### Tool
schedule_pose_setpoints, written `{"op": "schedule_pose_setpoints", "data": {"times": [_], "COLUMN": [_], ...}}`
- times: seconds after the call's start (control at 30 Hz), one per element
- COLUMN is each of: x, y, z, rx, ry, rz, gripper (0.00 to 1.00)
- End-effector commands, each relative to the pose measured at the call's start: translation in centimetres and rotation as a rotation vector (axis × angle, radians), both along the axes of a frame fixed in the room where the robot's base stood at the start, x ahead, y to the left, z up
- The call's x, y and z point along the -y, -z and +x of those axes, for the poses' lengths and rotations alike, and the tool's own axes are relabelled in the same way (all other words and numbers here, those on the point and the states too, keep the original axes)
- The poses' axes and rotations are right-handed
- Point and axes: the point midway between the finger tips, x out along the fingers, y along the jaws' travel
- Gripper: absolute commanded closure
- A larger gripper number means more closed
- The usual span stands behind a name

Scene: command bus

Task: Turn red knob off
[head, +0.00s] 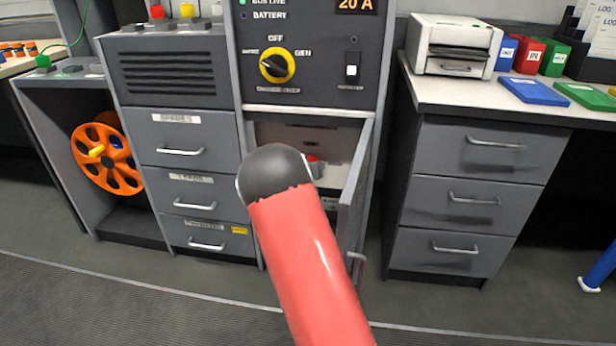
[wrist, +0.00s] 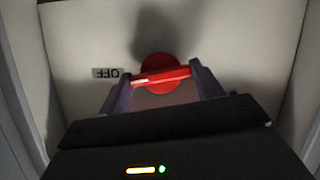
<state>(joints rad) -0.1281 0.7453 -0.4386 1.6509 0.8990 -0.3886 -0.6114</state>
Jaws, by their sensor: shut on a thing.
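The red knob (wrist: 160,85) is on the pale back wall of an open compartment. It has a round base and a bar-shaped handle. In the wrist view the bar lies nearly level, its left end near a label reading OFF (wrist: 106,72), which appears upside down. My gripper (wrist: 163,80) has one finger at each end of the bar and is shut on it. In the head view a small piece of red (head: 312,159) shows inside the compartment beside my arm. My arm hides my gripper and much of the compartment there.
The compartment's grey door (head: 353,195) stands open to the right of my arm. Above is a panel with a yellow and black selector (head: 277,66). Drawers (head: 185,150) stand to the left, and a desk (head: 455,190) stands to the right.

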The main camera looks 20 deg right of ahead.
Motion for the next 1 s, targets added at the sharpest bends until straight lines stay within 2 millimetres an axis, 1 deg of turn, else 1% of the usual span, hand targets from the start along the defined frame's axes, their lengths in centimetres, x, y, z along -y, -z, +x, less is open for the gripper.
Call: {"op": "schedule_pose_setpoints", "data": {"times": [0.03, 0.2, 0.4, 0.97, 1.0], "x": [0.13, 0.15, 0.09, 0.08, 0.08], "y": [0.73, 0.65, 0.48, 0.25, 0.25], "z": [-0.12, -0.15, -0.14, -0.14, -0.14], "rx": [0.018, 0.069, 0.104, 0.117, 0.117], "ry": [0.002, 0.002, 0.001, 0.002, 0.002], "rz": [0.028, 0.107, 0.161, 0.184, 0.184], "gripper": [0.57, 0.57, 0.57, 0.57, 0.31]}}
